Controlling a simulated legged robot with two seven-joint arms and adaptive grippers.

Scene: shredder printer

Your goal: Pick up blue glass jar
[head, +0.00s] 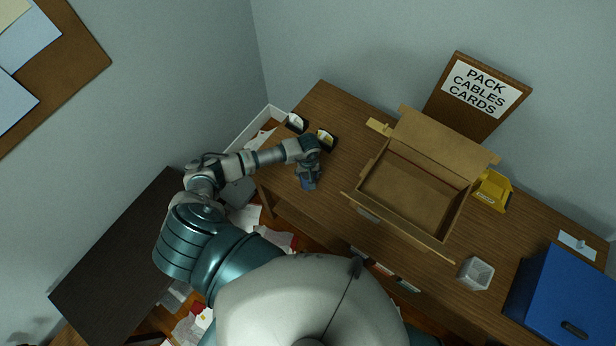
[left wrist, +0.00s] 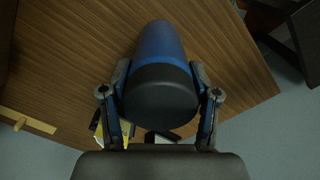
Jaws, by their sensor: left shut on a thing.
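The blue glass jar (left wrist: 160,42) has a dark lid (left wrist: 160,97) and fills the middle of the left wrist view. My left gripper (left wrist: 160,85) has one finger on each side of the jar near its lid and is shut on it. In the head view, my left gripper (head: 309,180) is over the left part of the wooden desk (head: 335,210). The jar is small and dark there, and hard to tell apart from the gripper. Whether the jar touches the desk is not clear. My right gripper is not in view.
An open, empty cardboard box (head: 410,195) stands on the desk to the right. A sign (head: 482,88) reads "PACK CABLES CARDS". A yellow bin (head: 493,190), a white container (head: 476,273) and a blue box (head: 565,300) are further right. Papers litter the floor (head: 275,238).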

